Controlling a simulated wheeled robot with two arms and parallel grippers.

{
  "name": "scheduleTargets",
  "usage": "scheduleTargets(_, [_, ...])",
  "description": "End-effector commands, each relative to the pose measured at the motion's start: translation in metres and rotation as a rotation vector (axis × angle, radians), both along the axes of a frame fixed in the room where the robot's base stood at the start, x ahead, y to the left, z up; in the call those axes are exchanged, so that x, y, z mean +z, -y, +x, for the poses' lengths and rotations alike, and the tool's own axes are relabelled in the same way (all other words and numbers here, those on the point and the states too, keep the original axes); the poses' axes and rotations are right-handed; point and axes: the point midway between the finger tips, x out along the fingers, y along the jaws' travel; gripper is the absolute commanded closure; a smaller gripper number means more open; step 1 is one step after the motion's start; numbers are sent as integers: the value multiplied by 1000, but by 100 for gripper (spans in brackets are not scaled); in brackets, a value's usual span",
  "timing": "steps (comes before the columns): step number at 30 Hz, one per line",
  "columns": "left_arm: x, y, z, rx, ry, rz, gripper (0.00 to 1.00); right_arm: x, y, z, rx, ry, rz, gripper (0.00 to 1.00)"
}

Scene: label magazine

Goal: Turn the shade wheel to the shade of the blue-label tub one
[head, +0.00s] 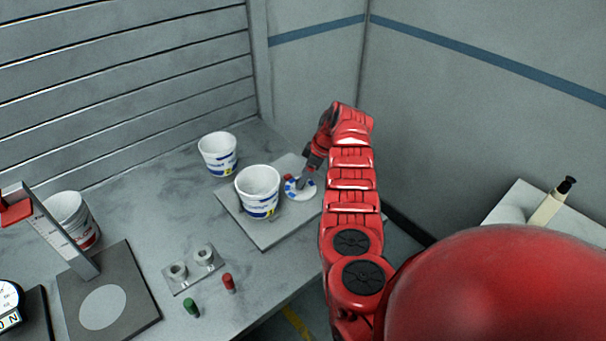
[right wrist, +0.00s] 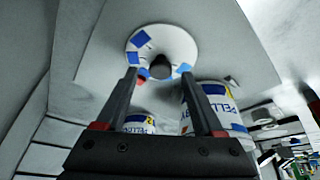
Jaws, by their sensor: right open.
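The shade wheel (head: 301,190) is a white disc with blue patches of different shades, on a light grey plate (head: 262,240). In the right wrist view the wheel (right wrist: 178,42) shows its dark central knob (right wrist: 160,66) and a small red mark near its rim. My right gripper (head: 304,180) is at the wheel; its open fingers (right wrist: 159,77) show on either side of the knob, contact unclear. A white tub with a blue label (head: 258,195) stands on the plate beside the wheel. Another blue-label tub (head: 218,155) stands behind it. My left gripper is not in view.
A red-label tub (head: 72,212) stands at left behind a grey post on a dark plate (head: 135,279). A small two-post holder (head: 194,270), a green peg (head: 191,308) and a red peg (head: 229,284) are near the front edge. A bottle (head: 548,206) stands at right.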

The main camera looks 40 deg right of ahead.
Motion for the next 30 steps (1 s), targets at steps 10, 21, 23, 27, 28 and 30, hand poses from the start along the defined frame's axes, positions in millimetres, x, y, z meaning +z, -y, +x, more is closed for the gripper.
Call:
scheduleTargets(10, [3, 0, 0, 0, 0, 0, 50, -12, -3, 3, 1, -3, -1, 31])
scheduleTargets(21, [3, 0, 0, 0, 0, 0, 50, -12, -3, 3, 1, -3, -1, 74])
scheduleTargets(23, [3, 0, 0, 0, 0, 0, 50, -12, -3, 3, 1, -3, -1, 85])
scheduleTargets(27, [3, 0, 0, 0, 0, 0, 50, -12, -3, 3, 1, -3, -1, 100])
scheduleTargets(28, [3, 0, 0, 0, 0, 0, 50, -12, -3, 3, 1, -3, -1, 100])
scheduleTargets(30, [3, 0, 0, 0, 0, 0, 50, -12, -3, 3, 1, -3, -1, 100])
